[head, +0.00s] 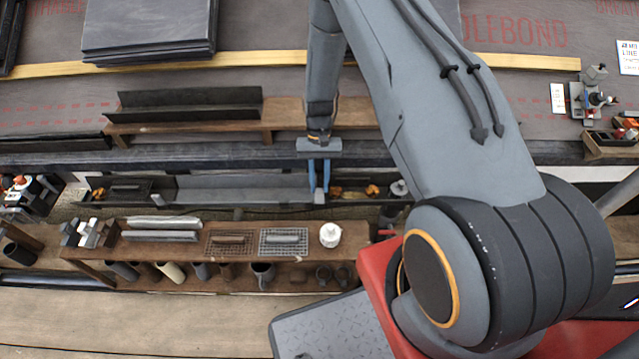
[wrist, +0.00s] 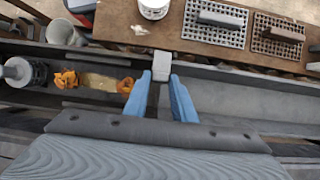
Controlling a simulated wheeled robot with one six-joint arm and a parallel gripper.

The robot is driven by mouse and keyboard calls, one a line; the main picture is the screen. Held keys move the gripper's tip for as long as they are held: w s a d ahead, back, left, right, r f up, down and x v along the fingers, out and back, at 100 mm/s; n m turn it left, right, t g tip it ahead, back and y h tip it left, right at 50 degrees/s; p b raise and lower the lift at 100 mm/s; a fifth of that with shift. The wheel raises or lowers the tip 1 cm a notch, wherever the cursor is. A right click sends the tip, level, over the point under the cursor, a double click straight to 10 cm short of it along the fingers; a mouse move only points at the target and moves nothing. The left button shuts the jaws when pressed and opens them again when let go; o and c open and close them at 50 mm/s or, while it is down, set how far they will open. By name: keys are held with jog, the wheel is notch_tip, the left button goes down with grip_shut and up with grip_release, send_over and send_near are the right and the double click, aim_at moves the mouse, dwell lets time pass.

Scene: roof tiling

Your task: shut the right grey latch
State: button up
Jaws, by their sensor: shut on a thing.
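The right grey latch (wrist: 161,65) is a small grey block at the gutter's edge in the wrist view. My gripper (wrist: 161,90) has its two blue fingers on either side of the latch, shut on it. In the head view my gripper (head: 319,185) points down at the right end of the long grey gutter (head: 245,188), and the latch (head: 319,198) shows as a small grey piece at the fingertips. The fingers hide part of the latch, and I cannot tell how far it is turned.
A wooden shelf (head: 205,271) in front holds wire racks (head: 284,241) and a white pot (head: 330,234). Orange pieces (wrist: 66,79) lie in the trough beside my fingers. Behind stands a wooden bench (head: 282,122) with a dark channel (head: 190,104). Slates (head: 148,28) are stacked at the back left.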

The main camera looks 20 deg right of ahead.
jog(key=shift+w, duration=0.1)
jog(key=o, duration=1.1)
jog(key=shift+c, duration=0.2)
jog(key=shift+r, duration=0.1)
jog(key=v, duration=0.7)
jog(key=shift+w+d+r, duration=0.1)
jog(key=shift+r, duration=0.25)
